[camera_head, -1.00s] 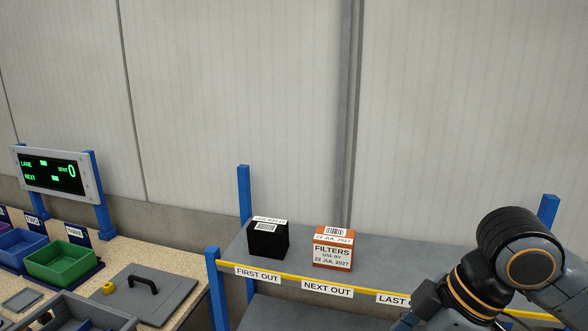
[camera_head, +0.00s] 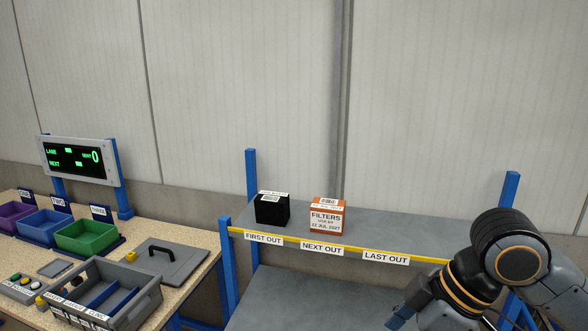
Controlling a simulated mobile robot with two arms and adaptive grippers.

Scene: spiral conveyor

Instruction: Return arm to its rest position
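My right arm enters at the lower right of the head view, bent in front of the shelf's right end. Its gripper is not visible; the arm runs off the bottom edge. My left arm and gripper are not in view. On the shelf (camera_head: 385,228), a black box (camera_head: 271,209) stands behind the FIRST OUT label (camera_head: 263,238). An orange and white FILTERS box (camera_head: 326,217) stands behind the NEXT OUT label (camera_head: 321,248). No box shows behind the LAST OUT label (camera_head: 386,257).
At left, a bench holds purple (camera_head: 14,217), blue (camera_head: 45,227) and green (camera_head: 87,237) bins, a grey divided tray (camera_head: 147,300), a handled grey panel (camera_head: 180,262) and buttons (camera_head: 25,284). A display (camera_head: 77,158) stands behind. Blue posts (camera_head: 251,180) edge the shelf.

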